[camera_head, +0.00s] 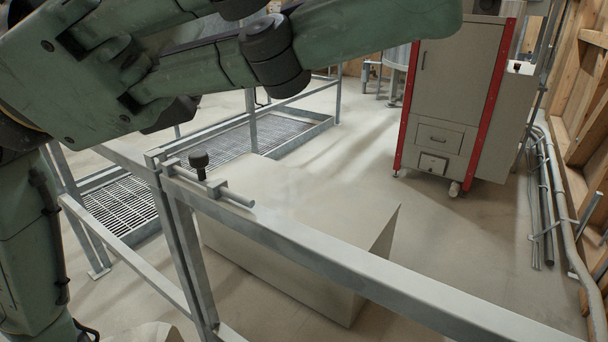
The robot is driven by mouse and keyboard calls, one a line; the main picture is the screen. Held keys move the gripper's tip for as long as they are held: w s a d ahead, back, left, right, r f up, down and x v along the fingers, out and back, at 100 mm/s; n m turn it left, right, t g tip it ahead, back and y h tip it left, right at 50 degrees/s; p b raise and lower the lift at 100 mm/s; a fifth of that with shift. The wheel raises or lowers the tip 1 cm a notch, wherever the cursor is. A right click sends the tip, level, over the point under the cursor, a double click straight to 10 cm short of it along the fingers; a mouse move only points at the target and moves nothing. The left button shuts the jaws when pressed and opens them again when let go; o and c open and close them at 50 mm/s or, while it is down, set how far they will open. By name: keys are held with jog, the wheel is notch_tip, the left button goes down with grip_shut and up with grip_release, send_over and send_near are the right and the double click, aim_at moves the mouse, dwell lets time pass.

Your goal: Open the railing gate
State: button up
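A grey metal railing (330,262) runs across the front of the view, from the left to the lower right. A sliding bolt latch (236,198) with a black round knob (199,160) lies along its top rail, where two upright posts (190,250) stand side by side. The rails on both sides of these posts look in line. I cannot tell which side is the gate, or whether the bolt is fully engaged. My green arm (225,62) stretches across the top left, above the latch. My gripper is outside the picture.
A pale box-shaped block (290,262) stands on the floor just behind the railing. Floor grating (255,137) with its own rails lies behind at left. A beige cabinet with red edges (440,95) stands at the back right. Pipes (545,195) run along the right wall. Open floor lies between.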

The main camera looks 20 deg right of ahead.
jog(key=w+d+f+t+y, duration=0.3)
jog(key=d+f+t+y, duration=0.15)
jog(key=d+f, duration=0.4)
jog(key=t+y, duration=0.6)
jog(key=y, duration=0.8)
send_over(330, 246)
notch_tip(330, 246, down, 11)
jog(key=shift+f, duration=0.25)
notch_tip(330, 246, down, 10)
jog(key=shift+f, duration=0.1)
grip_shut()
